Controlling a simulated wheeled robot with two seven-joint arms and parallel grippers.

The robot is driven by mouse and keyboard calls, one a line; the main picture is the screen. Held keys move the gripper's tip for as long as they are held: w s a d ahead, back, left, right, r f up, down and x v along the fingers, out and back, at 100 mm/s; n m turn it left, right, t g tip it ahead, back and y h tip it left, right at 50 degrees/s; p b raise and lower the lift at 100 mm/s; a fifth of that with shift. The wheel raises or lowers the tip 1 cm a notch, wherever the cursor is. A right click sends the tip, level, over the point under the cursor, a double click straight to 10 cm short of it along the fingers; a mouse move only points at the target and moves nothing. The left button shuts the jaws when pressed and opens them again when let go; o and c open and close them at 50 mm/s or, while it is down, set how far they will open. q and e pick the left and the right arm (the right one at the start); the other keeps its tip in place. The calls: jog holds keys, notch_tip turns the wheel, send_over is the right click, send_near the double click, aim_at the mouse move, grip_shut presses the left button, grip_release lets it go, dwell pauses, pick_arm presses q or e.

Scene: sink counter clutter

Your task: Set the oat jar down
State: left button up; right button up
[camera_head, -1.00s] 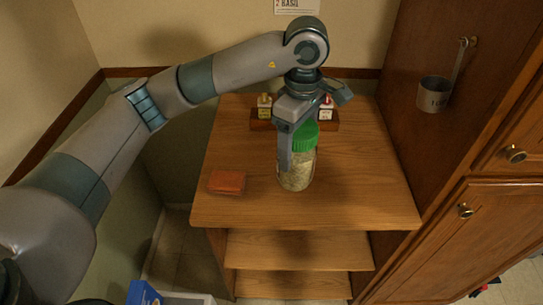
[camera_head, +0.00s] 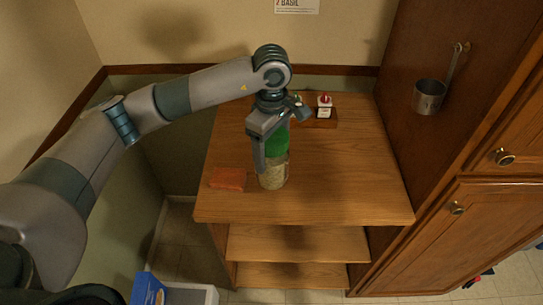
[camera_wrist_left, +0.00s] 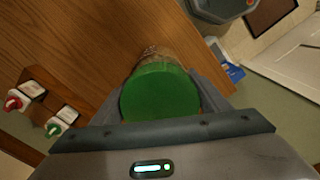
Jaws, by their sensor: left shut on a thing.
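The oat jar (camera_head: 274,172) is a clear jar of pale oats with a green lid. My left gripper (camera_head: 270,150) is shut on it from above, and the jar is upright over the wooden shelf unit's top (camera_head: 330,185). I cannot tell whether its base touches the wood. In the left wrist view the green lid (camera_wrist_left: 160,90) sits between the two fingers, and the lid hides most of the jar. My right gripper is not in view.
Small bottles, one with a red cap (camera_head: 324,105), stand on a rack behind. A metal cup (camera_head: 429,96) hangs on the cabinet side. The top's right half is clear.

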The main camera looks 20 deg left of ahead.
pick_arm(q)
notch_tip(320, 180, down, 2)
jog(key=shift+f+p, duration=0.2)
jog(key=shift+p, duration=0.55)
jog(key=shift+f, duration=0.2)
jog(key=shift+f+b, duration=0.2)
jog(key=shift+b, duration=0.15)
jog(key=o, duration=1.5)
jog(key=shift+r, duration=0.15)
